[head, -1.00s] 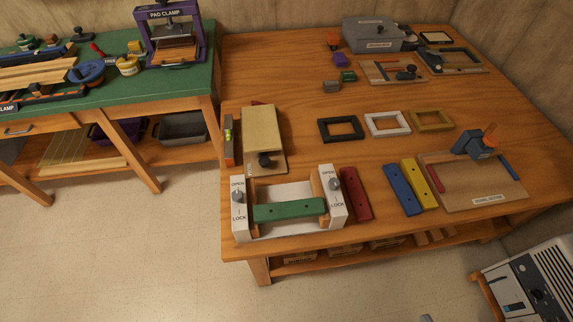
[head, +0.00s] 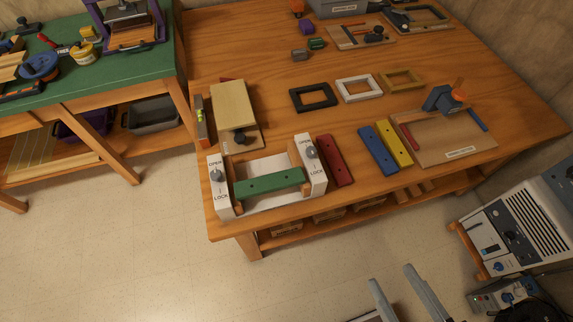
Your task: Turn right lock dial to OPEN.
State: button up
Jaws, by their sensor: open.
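The right lock dial (head: 311,153) is a small grey knob on the white right-hand block (head: 317,176) of a fixture at the bench's front edge. OPEN is printed above it and LOCK below. Its exact pointing is too small to tell. A matching left dial (head: 216,175) sits on the left white block. A green bar (head: 269,182) lies across between the blocks. My gripper (head: 392,275) shows at the bottom, two grey fingers apart and empty. In the picture it is below and right of the right dial, well clear of it.
A dark red bar (head: 334,160) lies close to the right block. Blue (head: 378,151) and yellow bars (head: 393,143) lie further right, beside a wooden board (head: 460,142) with a blue clamp. The floor before the bench is open.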

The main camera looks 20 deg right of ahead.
aim_at(310, 152)
jog(key=i+u, duration=0.2)
jog(key=u, duration=0.3)
jog(key=i+u, duration=0.2)
jog(key=u, duration=0.3)
